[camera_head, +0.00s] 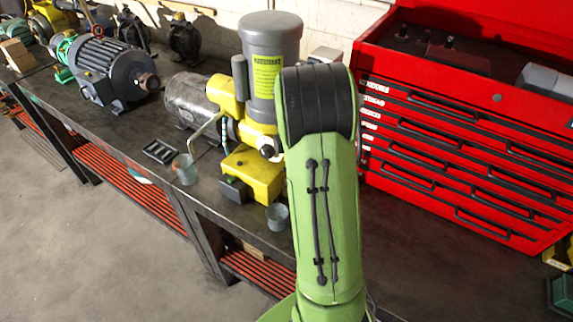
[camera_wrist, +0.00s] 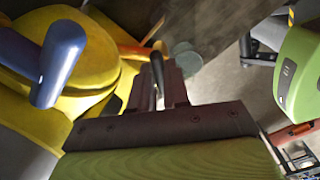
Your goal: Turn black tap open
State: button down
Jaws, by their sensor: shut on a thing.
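The black tap (camera_wrist: 157,72) shows in the wrist view as a thin dark lever between my fingers, next to yellow machine parts. My gripper (camera_wrist: 162,86) is shut on it. How far the tap is turned cannot be told. In the head view my green arm hides both the gripper and the tap, in front of the machine with the grey cylinder (camera_head: 270,45) and yellow base (camera_head: 252,172).
A blue handle (camera_wrist: 60,62) on a yellow body stands left of my fingers. Small cups (camera_head: 185,168) (camera_head: 277,215) stand near the bench edge. A red tool chest (camera_head: 470,150) is at right. Motors (camera_head: 105,70) stand further left on the bench.

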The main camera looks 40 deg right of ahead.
jog(key=n, duration=0.3)
jog(key=n+b, duration=0.1)
jog(key=n, duration=0.1)
jog(key=shift+s+a+f+n, duration=0.1)
jog(key=shift+a+f+n, duration=0.05)
jog(key=shift+n, duration=0.25)
dwell(0.4)
jog(key=c, duration=1.1)
grip_release()
jog(key=shift+r, duration=0.35)
notch_tip(320, 180, up, 15)
jog(key=p, duration=0.3)
jog(key=shift+r, duration=0.15)
